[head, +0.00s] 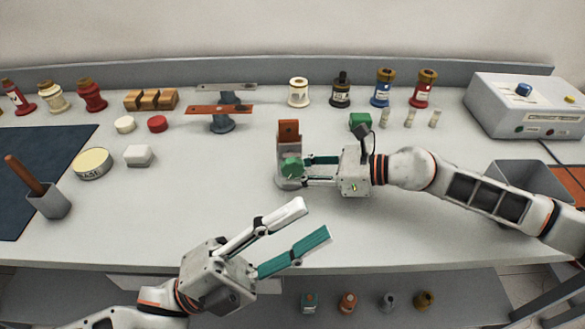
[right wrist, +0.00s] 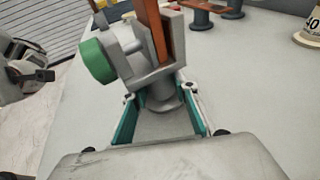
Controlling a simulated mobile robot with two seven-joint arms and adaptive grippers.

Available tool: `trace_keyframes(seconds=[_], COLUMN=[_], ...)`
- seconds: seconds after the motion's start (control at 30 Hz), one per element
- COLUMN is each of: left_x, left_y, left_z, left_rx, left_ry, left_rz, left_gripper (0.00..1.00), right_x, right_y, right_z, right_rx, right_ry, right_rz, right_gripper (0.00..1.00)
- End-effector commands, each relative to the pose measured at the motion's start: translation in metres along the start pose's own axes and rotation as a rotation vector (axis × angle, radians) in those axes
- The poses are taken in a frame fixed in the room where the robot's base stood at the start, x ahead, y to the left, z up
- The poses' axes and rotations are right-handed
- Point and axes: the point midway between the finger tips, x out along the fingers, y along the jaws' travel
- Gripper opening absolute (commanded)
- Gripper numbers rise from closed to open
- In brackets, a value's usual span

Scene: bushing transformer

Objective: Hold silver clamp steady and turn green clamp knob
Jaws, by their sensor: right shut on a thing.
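The silver clamp (head: 287,148) stands upright near the middle of the bench, with a copper bar (head: 289,130) in its top slot. Its green knob (head: 292,167) faces the front in the head view; in the right wrist view the green knob (right wrist: 97,61) is on the clamp's left side. My right gripper (head: 306,170) reaches in from the right. In the right wrist view its teal fingers are on both sides of the clamp's grey post (right wrist: 163,98), shut on it below the slot. My left gripper (head: 315,219) is open and empty, in front of the clamp and apart from it.
A stand with a copper bar (head: 219,109) is behind and left. A white control box (head: 525,105) is at the right. The bench in front of the clamp is bare, left of my left gripper.

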Motion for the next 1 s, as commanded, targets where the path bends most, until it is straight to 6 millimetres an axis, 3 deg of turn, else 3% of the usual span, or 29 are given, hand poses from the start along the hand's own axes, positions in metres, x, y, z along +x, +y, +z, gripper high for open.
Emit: trace_keyframes(seconds=[0.1,0.3,0.57,1.0], left_x=[-0.005,-0.015,-0.033,-0.086], left_y=[-0.029,-0.079,-0.057,-0.023], left_z=[0.021,0.040,0.080,0.181], left_rx=[-0.077,-0.232,-0.052,0.159], left_ry=[0.075,0.228,0.267,0.190], left_rz=[-0.039,-0.059,0.103,0.451], left_gripper=[0.39,0.39,0.39,0.39], right_x=[0.000,0.000,0.000,0.000], right_y=[0.000,0.000,0.000,0.001], right_z=[0.001,0.001,0.001,0.001], right_rx=[-0.001,-0.001,-0.001,-0.001], right_ry=[-0.001,-0.001,-0.002,-0.001], right_rz=[0.000,0.000,0.001,0.001], right_gripper=[0.16,0.16,0.16,0.16])
